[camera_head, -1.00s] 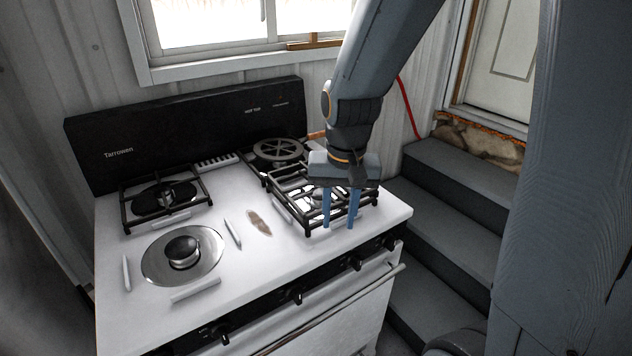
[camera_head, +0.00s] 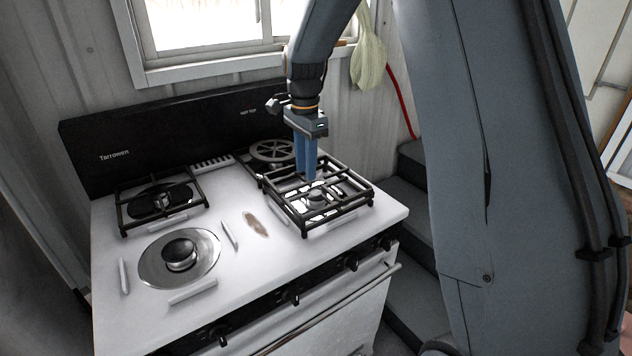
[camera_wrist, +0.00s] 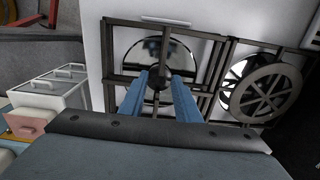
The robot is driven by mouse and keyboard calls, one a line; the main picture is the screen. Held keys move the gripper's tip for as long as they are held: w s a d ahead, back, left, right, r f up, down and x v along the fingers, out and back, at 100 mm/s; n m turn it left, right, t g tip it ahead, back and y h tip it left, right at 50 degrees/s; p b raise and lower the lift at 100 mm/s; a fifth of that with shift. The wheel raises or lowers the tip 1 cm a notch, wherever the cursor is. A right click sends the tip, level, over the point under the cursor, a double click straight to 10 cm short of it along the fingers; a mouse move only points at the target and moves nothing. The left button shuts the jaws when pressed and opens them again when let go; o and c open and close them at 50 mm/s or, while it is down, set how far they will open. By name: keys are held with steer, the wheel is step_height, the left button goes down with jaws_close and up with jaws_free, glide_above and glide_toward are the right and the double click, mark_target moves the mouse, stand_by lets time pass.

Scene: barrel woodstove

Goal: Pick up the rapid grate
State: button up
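The black square-framed grate (camera_head: 345,207) sits over the front right burner of the white stove (camera_head: 215,285). No label marks it as the rapid grate, but my gripper is at this one. My gripper (camera_head: 311,176) points down at the grate's middle, its blue fingers overlapping the grate in the head view. In the wrist view, the fingertips (camera_wrist: 159,76) stand apart near the grate's centre, with a dark part between them. The grate's bars (camera_wrist: 112,60) show around them. I cannot tell whether the fingers touch it.
A round wheel-like grate (camera_head: 274,149) is just behind, on the right rear burner. Another square grate (camera_head: 122,206) is at the rear left. The front left burner (camera_head: 180,254) is bare. The black backsplash (camera_head: 175,143) rises behind; grey steps (camera_head: 385,300) lie right.

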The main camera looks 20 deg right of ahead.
mark_target(306, 183)
steer(key=shift+w+f+p, duration=0.1)
steer(key=shift+f+p, duration=0.8)
steer(key=shift+f, duration=1.35)
jaws_close()
steer(key=shift+r, duration=0.1)
